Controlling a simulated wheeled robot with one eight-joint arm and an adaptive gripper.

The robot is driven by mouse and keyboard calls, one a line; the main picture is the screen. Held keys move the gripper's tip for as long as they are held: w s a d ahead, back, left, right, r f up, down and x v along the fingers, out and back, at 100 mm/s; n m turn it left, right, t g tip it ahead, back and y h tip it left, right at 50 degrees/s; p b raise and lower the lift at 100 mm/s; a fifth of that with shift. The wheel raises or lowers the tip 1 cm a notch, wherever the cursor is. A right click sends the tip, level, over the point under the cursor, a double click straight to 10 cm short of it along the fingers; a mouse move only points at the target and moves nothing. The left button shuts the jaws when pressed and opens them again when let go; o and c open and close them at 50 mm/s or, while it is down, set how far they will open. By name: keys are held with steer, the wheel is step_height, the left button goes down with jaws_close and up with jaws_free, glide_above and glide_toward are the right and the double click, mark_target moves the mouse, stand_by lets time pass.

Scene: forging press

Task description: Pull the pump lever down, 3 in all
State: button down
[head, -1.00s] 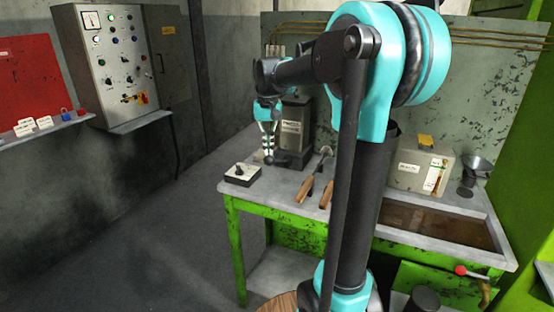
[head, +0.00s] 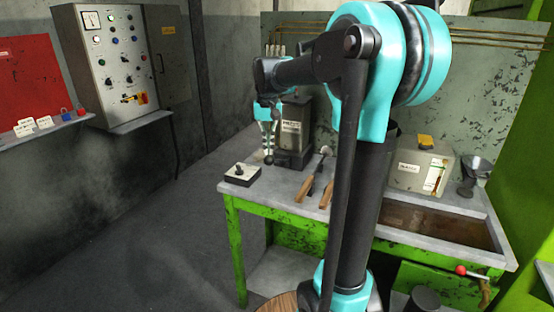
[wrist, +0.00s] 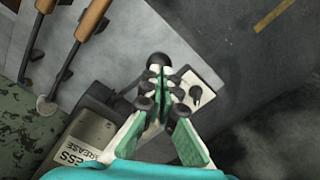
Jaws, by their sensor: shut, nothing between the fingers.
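The grey pump (head: 293,130), labelled for press grease, stands at the back left of the bench; its labelled body also shows in the wrist view (wrist: 92,140). A dark round knob (wrist: 158,60), which looks like the end of the pump lever, sits just beyond my fingertips in the wrist view. In the head view the knob (head: 268,160) is directly below the fingers. My gripper (head: 268,147) points down beside the pump, shut and empty. The fingertips (wrist: 162,82) are at the knob; I cannot tell whether they touch it. Most of the lever's shaft is hidden.
A pale block with a dark knob (head: 241,173) lies at the bench's left corner. Wooden-handled tools (head: 310,187) lie right of the pump. A beige box (head: 415,170) and a sunken tray (head: 440,222) are farther right. The floor left of the bench is clear.

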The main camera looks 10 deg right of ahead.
mark_target(267, 161)
steer(key=shift+s+a+f, duration=0.15)
steer(key=shift+s+f, duration=0.05)
steer(key=shift+f, duration=1)
steer(key=shift+s+a+f, duration=0.15)
steer(key=shift+s+f, duration=0.1)
steer(key=shift+f, duration=0.9)
steer(key=shift+s+a+f, duration=0.15)
steer(key=shift+s+f, duration=0.05)
steer(key=shift+f, duration=1.1)
steer(key=shift+s+f, duration=0.1)
steer(key=shift+f, duration=1)
steer(key=shift+w+d+r, duration=0.15)
steer(key=shift+w+r, duration=0.1)
steer(key=shift+r, duration=1.5)
steer(key=shift+w+d+r, duration=0.2)
steer(key=shift+w+r, duration=0.1)
steer(key=shift+r, duration=1.45)
steer(key=shift+w+d+r, duration=0.15)
steer(key=shift+w+r, duration=0.1)
steer(key=shift+r, duration=1.5)
